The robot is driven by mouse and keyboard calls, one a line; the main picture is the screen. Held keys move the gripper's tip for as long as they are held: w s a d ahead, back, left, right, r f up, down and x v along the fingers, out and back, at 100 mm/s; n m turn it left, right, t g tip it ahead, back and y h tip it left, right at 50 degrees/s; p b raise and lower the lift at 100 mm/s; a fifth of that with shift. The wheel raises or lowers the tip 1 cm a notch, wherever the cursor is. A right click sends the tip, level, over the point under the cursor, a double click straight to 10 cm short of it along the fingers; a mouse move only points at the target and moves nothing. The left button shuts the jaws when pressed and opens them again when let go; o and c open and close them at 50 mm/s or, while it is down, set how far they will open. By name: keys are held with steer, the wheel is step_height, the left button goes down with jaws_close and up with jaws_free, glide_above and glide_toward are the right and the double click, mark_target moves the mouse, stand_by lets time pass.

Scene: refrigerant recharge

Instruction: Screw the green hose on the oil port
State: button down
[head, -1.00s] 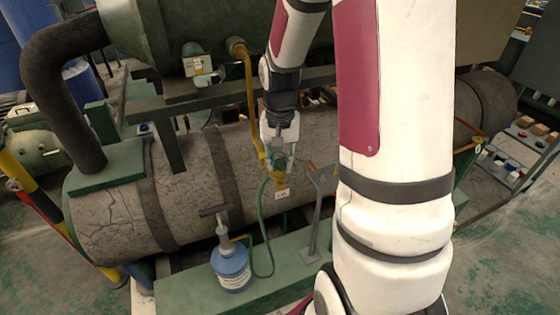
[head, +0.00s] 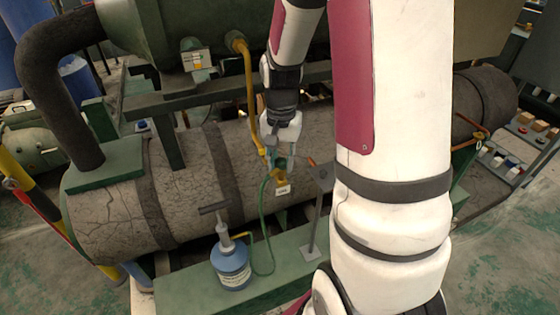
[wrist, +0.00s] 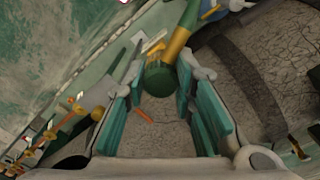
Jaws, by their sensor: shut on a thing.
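The green hose (head: 263,225) rises from the blue oil pump bottle (head: 231,268) to the yellow-brass oil port (head: 281,184) on the dark cracked tank. The fingers are shut on this fitting. The threads are hidden.
A yellow pipe (head: 249,90) runs down beside my gripper on the left. A grey stand with a small plate (head: 320,178) is close on the right. The pump's handle (head: 214,208) stands up at lower left. The upper green vessel (head: 190,25) overhangs behind.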

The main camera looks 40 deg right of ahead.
steer(key=shift+m, duration=0.7)
steer(key=m, duration=0.3)
steer(key=shift+m, duration=0.3)
